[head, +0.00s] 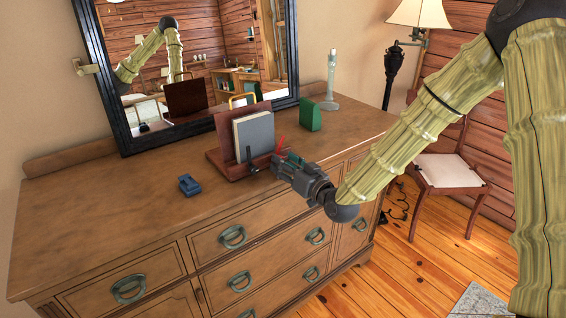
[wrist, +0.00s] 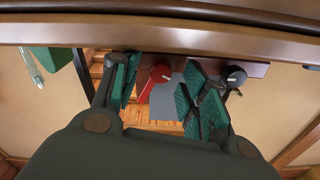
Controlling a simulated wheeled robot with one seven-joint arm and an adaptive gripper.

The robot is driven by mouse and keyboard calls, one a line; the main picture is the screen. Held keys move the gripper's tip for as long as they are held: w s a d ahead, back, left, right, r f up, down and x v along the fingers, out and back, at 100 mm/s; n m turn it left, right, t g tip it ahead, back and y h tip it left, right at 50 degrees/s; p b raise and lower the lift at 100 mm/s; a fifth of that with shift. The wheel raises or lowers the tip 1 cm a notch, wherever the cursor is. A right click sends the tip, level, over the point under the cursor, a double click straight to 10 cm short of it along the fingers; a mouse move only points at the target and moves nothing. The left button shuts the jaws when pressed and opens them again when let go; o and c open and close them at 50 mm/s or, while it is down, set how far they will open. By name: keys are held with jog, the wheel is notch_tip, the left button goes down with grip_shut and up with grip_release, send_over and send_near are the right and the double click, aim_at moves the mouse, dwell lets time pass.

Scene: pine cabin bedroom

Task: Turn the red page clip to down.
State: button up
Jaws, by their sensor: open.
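The red page clip (head: 281,143) stands up beside the grey book on the wooden book stand (head: 232,172), with its free end pointing up in the head view. In the wrist view the red clip (wrist: 150,86) lies between my two fingers, nearer the left one, and I cannot tell whether either touches it. My gripper (head: 280,163) is open at the front right of the stand; it also shows in the wrist view (wrist: 163,95). A dark clip with a pale mark (wrist: 236,77) is partly hidden by the right finger.
The grey book (head: 254,135) leans on the stand. A green box (head: 309,115) and a pale candlestick (head: 331,80) stand behind right. A small blue object (head: 189,185) lies left on the dresser (head: 120,220). A black-framed mirror (head: 100,90) rises behind. The dresser's left top is mostly clear.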

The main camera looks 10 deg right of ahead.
jog(key=v, duration=1)
jog(key=shift+s, duration=0.2)
jog(key=shift+d, duration=0.1)
